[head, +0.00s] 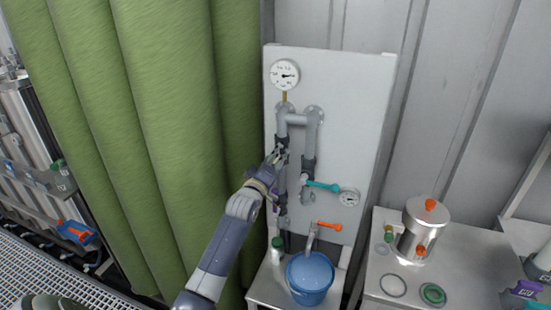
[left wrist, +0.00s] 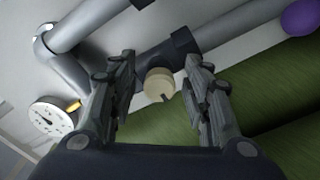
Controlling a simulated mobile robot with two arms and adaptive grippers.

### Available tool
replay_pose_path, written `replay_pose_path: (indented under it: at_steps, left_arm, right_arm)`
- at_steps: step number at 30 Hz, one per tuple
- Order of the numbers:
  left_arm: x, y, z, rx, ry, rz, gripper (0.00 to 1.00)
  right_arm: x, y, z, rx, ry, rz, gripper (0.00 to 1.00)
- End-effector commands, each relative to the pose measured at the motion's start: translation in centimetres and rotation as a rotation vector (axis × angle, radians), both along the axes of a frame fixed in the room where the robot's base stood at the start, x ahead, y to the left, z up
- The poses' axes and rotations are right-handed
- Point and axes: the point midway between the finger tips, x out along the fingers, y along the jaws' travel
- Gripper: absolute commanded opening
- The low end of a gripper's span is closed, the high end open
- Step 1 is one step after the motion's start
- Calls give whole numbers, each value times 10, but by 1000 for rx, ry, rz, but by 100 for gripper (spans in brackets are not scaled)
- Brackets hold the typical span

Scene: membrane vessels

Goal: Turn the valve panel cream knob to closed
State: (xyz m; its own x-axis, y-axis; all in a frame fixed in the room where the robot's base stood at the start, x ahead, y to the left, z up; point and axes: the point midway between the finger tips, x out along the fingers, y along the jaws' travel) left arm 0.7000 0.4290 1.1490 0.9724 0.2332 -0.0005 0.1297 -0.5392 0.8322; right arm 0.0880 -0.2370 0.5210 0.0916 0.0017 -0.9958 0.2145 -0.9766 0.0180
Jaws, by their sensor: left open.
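The white valve panel (head: 345,110) stands upright against the wall, with grey pipes on it. The cream knob (left wrist: 159,84) shows in the left wrist view on a dark fitting of the pipe, with a dark slot or mark at its lower edge. My left gripper (head: 278,156) is at the panel's left pipe; in the left wrist view its open fingers (left wrist: 165,95) stand on either side of the knob, with a gap at each side. In the head view the gripper hides the knob. My right gripper is not in view.
The panel also bears a round gauge (head: 285,75), a teal lever (head: 323,186) and an orange lever (head: 329,226). A blue bucket (head: 310,279) stands below. A green curtain (head: 165,100) hangs close on the left. A metal pot (head: 425,228) stands on the right table.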

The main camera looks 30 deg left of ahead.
Motion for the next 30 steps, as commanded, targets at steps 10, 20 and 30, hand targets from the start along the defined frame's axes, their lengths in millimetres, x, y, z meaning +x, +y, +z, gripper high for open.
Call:
replay_pose_path:
  at_steps: [10,20,30]
  left_arm:
    - [0,0,0,1,0,0,15]
    - [0,0,0,8,3,1,0]
    - [0,0,0,144,35,0,0]
  right_arm:
    - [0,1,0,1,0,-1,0]
    - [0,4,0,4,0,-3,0]
    - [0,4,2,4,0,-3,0]
